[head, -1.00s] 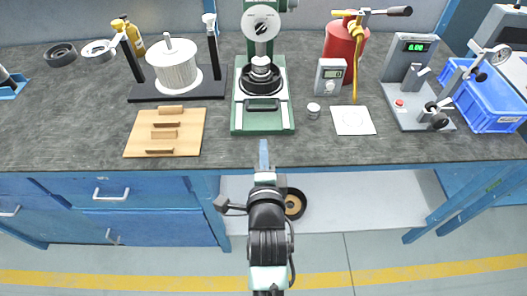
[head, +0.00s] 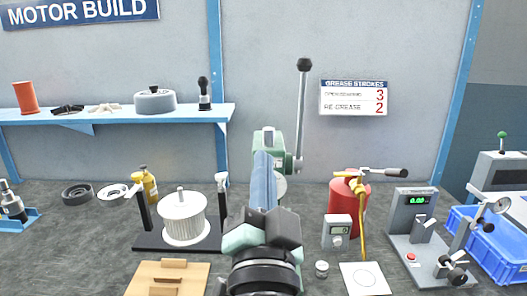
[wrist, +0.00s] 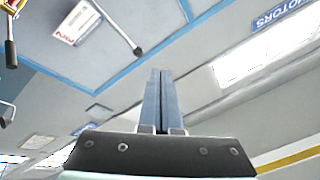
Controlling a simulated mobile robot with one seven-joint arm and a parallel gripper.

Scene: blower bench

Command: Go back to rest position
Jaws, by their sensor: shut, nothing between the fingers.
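My gripper (head: 263,182) is raised over the middle of the bench in the head view, its blue fingers pointing up. The fingers are together and hold nothing. In the wrist view the two fingers (wrist: 160,100) lie side by side against the wall and ceiling. My gripper and arm hide most of the green press (head: 293,160), whose lever sticks up behind it.
The bench (head: 60,240) carries a white-wound spool (head: 185,218) and wooden block (head: 140,280) on the left. A red canister (head: 350,200), grey gauge stand (head: 408,228) and blue crate (head: 485,238) stand on the right. A wall shelf (head: 215,112) is at left; space above the bench is free.

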